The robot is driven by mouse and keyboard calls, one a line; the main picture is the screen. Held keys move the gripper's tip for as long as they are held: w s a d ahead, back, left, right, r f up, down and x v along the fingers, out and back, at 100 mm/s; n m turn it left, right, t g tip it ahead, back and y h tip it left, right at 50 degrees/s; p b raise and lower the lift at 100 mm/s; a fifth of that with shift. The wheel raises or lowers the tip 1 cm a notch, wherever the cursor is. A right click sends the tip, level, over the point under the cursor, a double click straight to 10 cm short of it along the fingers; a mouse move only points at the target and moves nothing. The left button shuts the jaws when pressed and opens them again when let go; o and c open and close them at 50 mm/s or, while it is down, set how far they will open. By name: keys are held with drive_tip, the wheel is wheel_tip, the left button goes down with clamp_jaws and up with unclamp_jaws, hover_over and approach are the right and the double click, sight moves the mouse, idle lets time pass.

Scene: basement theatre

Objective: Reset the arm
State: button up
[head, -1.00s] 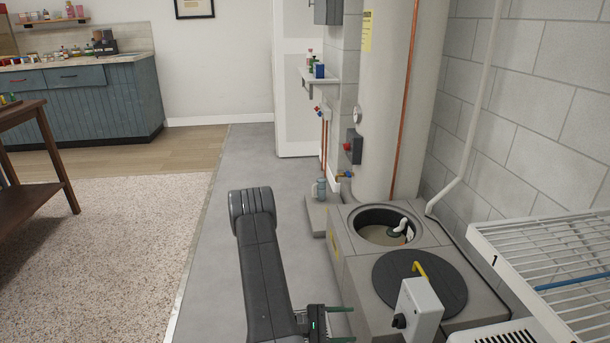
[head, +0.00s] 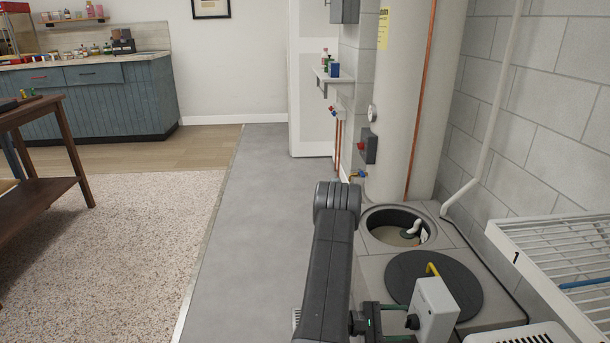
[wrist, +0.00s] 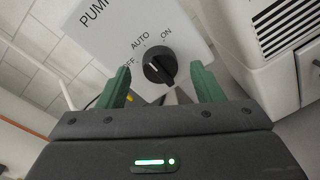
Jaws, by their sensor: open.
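My gripper (wrist: 161,86) shows in the wrist view with its two green fingers apart and nothing held between them. A black rotary knob (wrist: 160,66) on a light grey pump control box (wrist: 120,30) appears between and beyond the fingertips. The box is marked PUMP, OFF, AUTO and ON; I cannot tell for certain which mark the knob points at. In the head view my gripper (head: 398,321) is low in the picture, close to the control box (head: 436,308), and my dark arm link hides part of the floor and pit surround.
Beside the box are a round black lid (head: 460,285) with a yellow handle and an open sump pit (head: 385,234). A white wire shelf (head: 535,240) stands at right, a water heater (head: 408,100) behind. Grey floor (head: 255,230) at left is clear.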

drive_tip(key=shift+d, duration=0.85)
drive_tip(key=shift+a, duration=0.1)
drive_tip(key=a+p, duration=0.3)
drive_tip(key=a, duration=1.1)
drive_tip(key=d+b, duration=0.3)
drive_tip(key=d, duration=1.1)
drive_tip(key=shift+f, duration=0.1)
drive_tip(key=n+p, duration=0.2)
drive_tip(key=n, duration=0.1)
drive_tip(key=n+p, duration=0.2)
drive_tip(key=n, duration=0.1)
drive_tip(key=n+p, duration=0.2)
drive_tip(key=n, duration=0.1)
drive_tip(key=shift+w+a+n+g+h, duration=0.2)
drive_tip(key=shift+a+n+g+h, duration=0.1)
drive_tip(key=shift+n, duration=0.1)
